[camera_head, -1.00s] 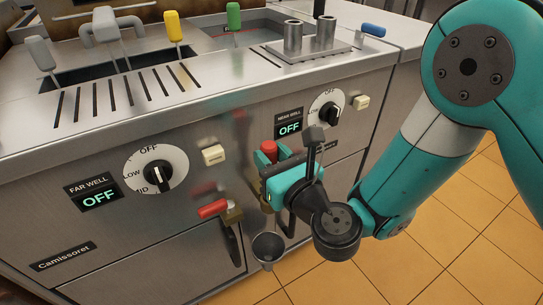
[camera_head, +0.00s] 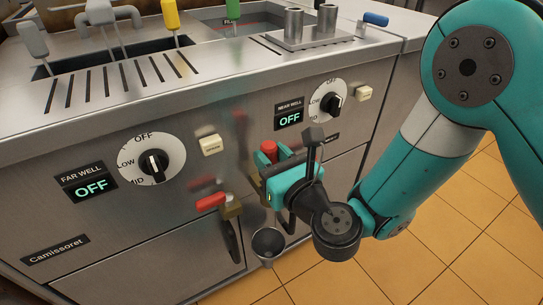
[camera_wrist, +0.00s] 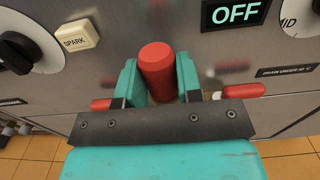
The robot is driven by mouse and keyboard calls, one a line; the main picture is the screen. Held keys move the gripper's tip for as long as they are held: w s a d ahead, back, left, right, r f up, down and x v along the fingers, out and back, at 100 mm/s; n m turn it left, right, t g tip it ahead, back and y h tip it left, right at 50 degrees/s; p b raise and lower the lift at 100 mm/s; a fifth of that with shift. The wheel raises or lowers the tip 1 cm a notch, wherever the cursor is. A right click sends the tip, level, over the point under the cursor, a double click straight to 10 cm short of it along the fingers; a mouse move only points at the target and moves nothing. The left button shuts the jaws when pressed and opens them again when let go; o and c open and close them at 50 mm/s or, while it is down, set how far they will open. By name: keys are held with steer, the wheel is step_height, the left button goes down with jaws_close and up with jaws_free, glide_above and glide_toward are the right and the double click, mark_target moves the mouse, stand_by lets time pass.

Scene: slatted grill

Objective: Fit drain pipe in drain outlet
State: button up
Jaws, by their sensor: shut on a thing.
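My gripper (camera_wrist: 158,85) is shut on an upright red cylinder (camera_wrist: 157,70), which stands up between its two teal fingers in the wrist view. The red end also shows above my gripper (camera_head: 275,172) in the head view. I cannot tell whether this is the drain pipe; its lower part is hidden by the gripper. A brass valve (camera_head: 231,211) with a red lever (camera_head: 211,201) and a dark downward spout (camera_head: 232,242) is on the front panel left of my gripper. The outlet near the held piece is hidden.
A dark round cup (camera_head: 268,242) is below my gripper. The steel front panel (camera_head: 75,210) with dials and OFF displays is close behind it. Another red handle (camera_wrist: 243,90) shows right of the gripper in the wrist view. Tiled floor (camera_head: 420,265) is clear at right.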

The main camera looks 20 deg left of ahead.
steer(key=shift+f+b, duration=3.1)
steer(key=shift+f, duration=0.05)
steer(key=o, duration=1.1)
